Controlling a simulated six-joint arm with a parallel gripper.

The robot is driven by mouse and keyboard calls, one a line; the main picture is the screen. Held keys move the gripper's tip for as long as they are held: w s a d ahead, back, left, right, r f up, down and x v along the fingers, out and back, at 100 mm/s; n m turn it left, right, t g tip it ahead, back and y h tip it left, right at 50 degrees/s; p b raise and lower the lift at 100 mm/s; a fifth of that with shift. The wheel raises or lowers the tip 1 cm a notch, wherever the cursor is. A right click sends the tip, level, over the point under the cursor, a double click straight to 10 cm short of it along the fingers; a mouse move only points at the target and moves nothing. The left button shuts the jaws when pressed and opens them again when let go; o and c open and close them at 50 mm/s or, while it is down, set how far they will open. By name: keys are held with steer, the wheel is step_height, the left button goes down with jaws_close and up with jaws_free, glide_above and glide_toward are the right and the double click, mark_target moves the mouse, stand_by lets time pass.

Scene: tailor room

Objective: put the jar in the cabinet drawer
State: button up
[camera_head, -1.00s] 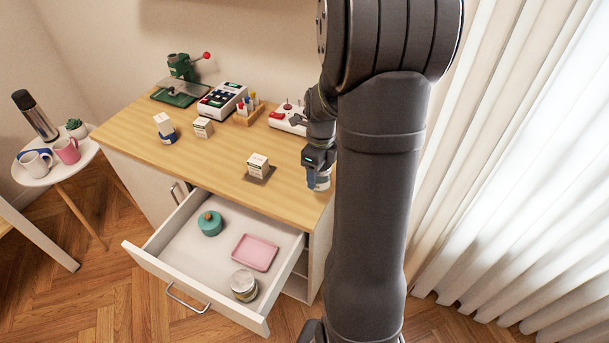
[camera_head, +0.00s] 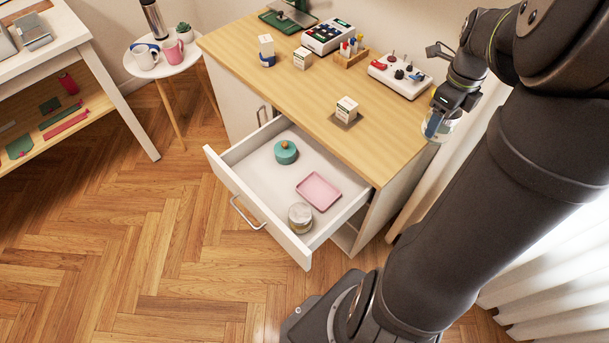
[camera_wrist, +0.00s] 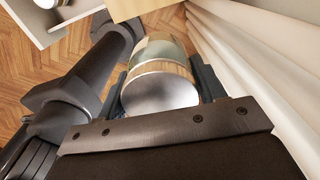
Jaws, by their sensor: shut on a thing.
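My gripper (camera_head: 440,122) is shut on a jar (camera_head: 443,126), which hangs in the air just off the right end of the cabinet top. In the wrist view the jar (camera_wrist: 160,75) sits between both fingers, with its pale round end toward the camera. The cabinet drawer (camera_head: 243,181) is pulled open, to the left of and below my gripper. Inside it are a teal round pot (camera_head: 286,152), a pink tray (camera_head: 318,191) and a second jar with a pale lid (camera_head: 300,217) near the front right corner.
The wooden cabinet top (camera_head: 300,88) holds a small box on a dark pad (camera_head: 346,109), a control box (camera_head: 399,75) and other items. Curtains (camera_head: 560,240) hang close on the right. A round side table (camera_head: 165,66) with mugs stands left.

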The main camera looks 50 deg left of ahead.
steer(key=s+a+n, duration=0.3)
steer(key=a+n, duration=0.3)
steer(key=a, duration=0.2)
steer(key=s+a+n, duration=0.4)
steer(key=a+n, duration=0.2)
steer(key=a, duration=0.1)
steer(key=n, duration=1.1)
glide_above(264, 180)
step_height(264, 180, down, 28)
steer(key=shift+a+f, duration=0.1)
steer(key=shift+f, duration=2.1)
steer(key=shift+f, duration=0.15)
steer(key=o, duration=1.1)
